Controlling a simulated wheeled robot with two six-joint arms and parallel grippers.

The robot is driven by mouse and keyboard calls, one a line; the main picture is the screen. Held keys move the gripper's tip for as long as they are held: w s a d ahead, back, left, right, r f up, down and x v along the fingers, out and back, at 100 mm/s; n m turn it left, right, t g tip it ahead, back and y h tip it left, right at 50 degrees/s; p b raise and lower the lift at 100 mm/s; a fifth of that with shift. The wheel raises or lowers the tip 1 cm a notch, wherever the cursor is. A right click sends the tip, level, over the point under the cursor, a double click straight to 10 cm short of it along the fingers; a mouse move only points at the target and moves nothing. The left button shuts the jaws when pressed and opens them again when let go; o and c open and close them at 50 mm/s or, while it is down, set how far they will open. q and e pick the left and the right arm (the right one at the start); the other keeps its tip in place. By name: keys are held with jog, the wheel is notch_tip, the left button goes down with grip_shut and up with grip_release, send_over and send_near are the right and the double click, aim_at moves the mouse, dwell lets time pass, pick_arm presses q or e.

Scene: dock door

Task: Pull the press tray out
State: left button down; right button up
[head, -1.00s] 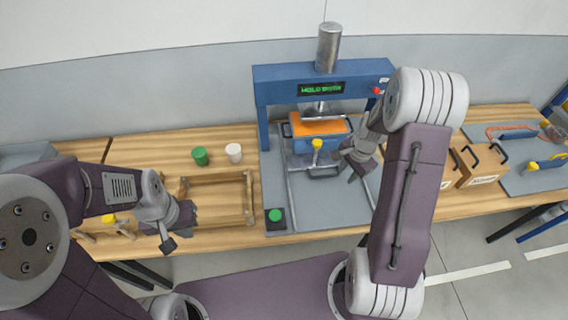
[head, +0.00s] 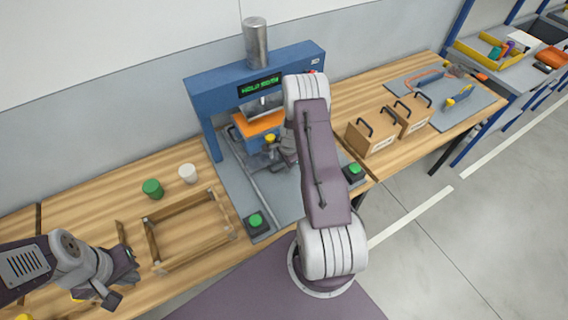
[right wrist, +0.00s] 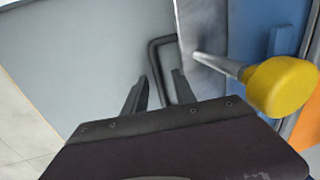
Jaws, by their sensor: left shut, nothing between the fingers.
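The blue press (head: 200,100) stands on the bench with an orange block (head: 262,122) on its tray under the ram. A yellow knob on a metal stem (head: 270,138) rises at the tray's front; it shows large in the right wrist view (right wrist: 282,86). The tray's dark bent handle (right wrist: 154,52) runs down between the fingers of my right gripper (right wrist: 160,88), which look apart, not closed on it. In the head view my right gripper (head: 268,165) is at the tray front, partly hidden by my arm. My left gripper (head: 122,280) is shut and empty, far left.
Green-topped buttons (head: 256,221) and (head: 354,170) flank the press base. A wooden frame (head: 190,235), a green cup (head: 152,188) and a white cup (head: 188,173) are left. Handled wooden boxes (head: 372,135) and a grey tool mat (head: 445,95) are right.

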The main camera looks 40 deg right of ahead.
jog(key=shift+s+d+f, duration=0.2)
jog(key=shift+d, duration=0.05)
jog(key=shift+a, duration=0.1)
grip_shut()
jog(key=shift+w, duration=0.1)
dwell(1.1)
